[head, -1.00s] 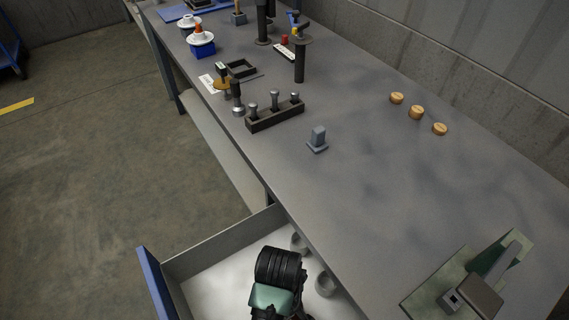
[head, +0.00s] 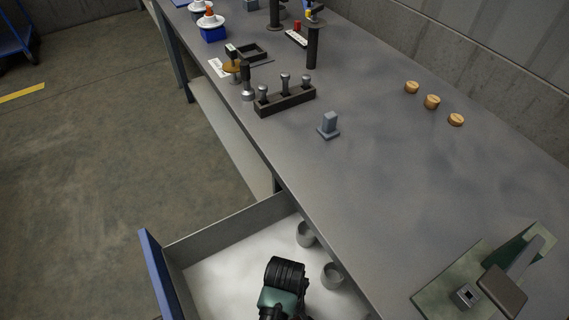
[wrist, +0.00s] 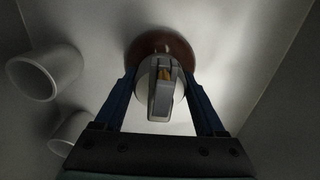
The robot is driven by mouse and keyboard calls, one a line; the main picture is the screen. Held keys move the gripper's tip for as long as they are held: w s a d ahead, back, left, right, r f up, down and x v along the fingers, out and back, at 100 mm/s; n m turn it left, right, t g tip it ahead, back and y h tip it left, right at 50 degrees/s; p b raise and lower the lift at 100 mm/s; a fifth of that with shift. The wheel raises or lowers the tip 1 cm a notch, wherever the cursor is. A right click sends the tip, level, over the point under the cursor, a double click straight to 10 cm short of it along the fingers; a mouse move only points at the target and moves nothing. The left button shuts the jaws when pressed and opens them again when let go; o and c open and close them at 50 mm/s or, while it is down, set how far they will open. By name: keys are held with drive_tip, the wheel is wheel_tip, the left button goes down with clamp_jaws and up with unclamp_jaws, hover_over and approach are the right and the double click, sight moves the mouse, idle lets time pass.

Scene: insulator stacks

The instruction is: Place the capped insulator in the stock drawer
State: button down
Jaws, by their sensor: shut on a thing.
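The capped insulator (wrist: 187,48) shows in the wrist view as a reddish-brown disc with a pale round middle and a grey metal cap fitting towards the camera. My gripper (wrist: 160,76) is shut on it, with one blue finger on each side. The stock drawer (head: 225,217) is pulled out below the bench in the head view, with a blue front and a pale floor. My wrist is over the drawer in the head view and hides the insulator there. I cannot tell whether the insulator touches the drawer floor.
Two grey cups, one nearer the back (head: 306,234) and one nearer the front (head: 332,276), stand in the drawer beside the bench edge. The drawer's left floor is clear. A dark rack (head: 286,100), a grey block (head: 329,126) and a green-based fixture (head: 436,298) are on the bench.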

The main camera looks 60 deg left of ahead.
drive_tip(key=shift+w+a, duration=0.1)
unclamp_jaws()
wheel_tip(320, 180, up, 12)
drive_tip(key=p, duration=0.3)
drive_tip(key=shift+r, duration=0.1)
idle(0.7)
